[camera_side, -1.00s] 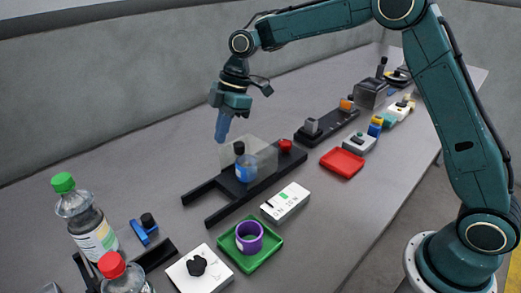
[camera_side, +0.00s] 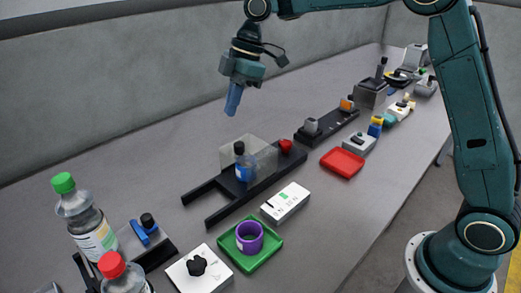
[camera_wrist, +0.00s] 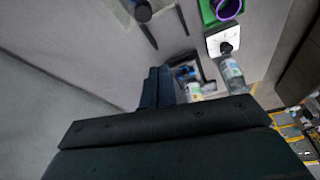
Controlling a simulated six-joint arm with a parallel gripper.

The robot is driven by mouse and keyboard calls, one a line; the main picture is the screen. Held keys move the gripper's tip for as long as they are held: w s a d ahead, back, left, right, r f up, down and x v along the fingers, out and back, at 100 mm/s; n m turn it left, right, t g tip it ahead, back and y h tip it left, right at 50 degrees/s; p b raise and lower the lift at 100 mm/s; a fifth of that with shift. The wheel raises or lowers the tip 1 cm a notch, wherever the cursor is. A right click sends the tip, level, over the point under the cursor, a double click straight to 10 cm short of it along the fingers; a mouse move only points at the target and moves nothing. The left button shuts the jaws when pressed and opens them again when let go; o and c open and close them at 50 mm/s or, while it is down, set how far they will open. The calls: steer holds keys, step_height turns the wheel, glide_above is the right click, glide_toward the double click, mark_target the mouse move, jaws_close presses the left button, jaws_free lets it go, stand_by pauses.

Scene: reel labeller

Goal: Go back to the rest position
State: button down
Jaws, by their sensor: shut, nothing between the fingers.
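My gripper (camera_side: 232,101) is shut and empty. In the side view it hangs in the air, pointing down, above and behind the black rail fixture with the clear guard. In the wrist view my gripper's dark fingers (camera_wrist: 158,87) show together in the middle. The clear guard (camera_side: 262,150) stands on the black fixture (camera_side: 232,205), with a small blue-labelled bottle (camera_side: 243,165) at it. The gripper is clear of all of them.
A green tray (camera_side: 266,258) holds a purple ring (camera_side: 249,236). Bottles with a green cap (camera_side: 63,183) and a red cap (camera_side: 112,265) stand front left. A red tray (camera_side: 342,162) lies to the right. The air around my gripper is free.

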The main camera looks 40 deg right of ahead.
steer(key=s+d+r+m+t+h, duration=0.15)
steer(key=s+r+m, duration=0.25)
steer(key=s, duration=0.4)
steer(key=s+d+r+m+t, duration=0.1)
steer(key=s+d+r+m, duration=0.2)
steer(key=s, duration=0.5)
steer(key=s+d+f+m+t+h, duration=0.1)
steer(key=s+d+f+m, duration=0.1)
steer(key=s, duration=0.6)
steer(key=s+d+f+m+t+h, duration=0.1)
steer(key=s+d+f+m, duration=0.1)
steer(key=s+d+m, duration=0.2)
steer(key=s+m, duration=0.2)
steer(key=s, duration=0.2)
steer(key=shift+s+d+f, duration=0.3)
steer(key=shift+s+f, duration=0.1)
